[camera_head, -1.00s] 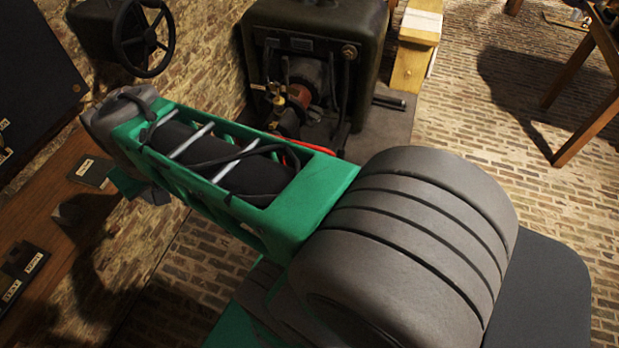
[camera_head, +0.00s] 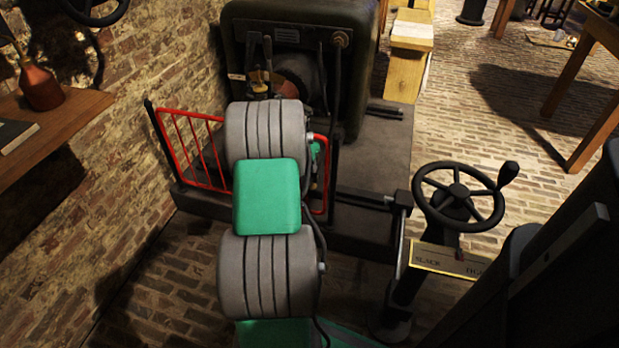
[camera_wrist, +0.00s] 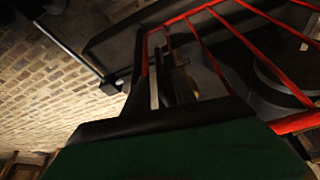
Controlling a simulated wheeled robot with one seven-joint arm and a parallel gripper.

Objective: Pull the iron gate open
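The iron gate (camera_head: 193,148) is a red barred frame low in front of the dark machine in the head view. My grey and green arm covers its middle; a piece of its red frame shows to the right of the arm. In the wrist view its red bars (camera_wrist: 232,34) cross the upper right, close to my gripper (camera_wrist: 165,78). My gripper's dark fingers point toward the gate's red end upright. I cannot tell whether they touch it or how far apart they are. In the head view my arm hides most of the gripper.
The dark machine (camera_head: 300,18) stands behind the gate on a grey base. A handwheel with a knob (camera_head: 460,195) stands to the right. A wooden shelf (camera_head: 60,125) with a red-brown bottle (camera_head: 40,85) is on the left wall. Brick floor (camera_head: 480,115) is open at right.

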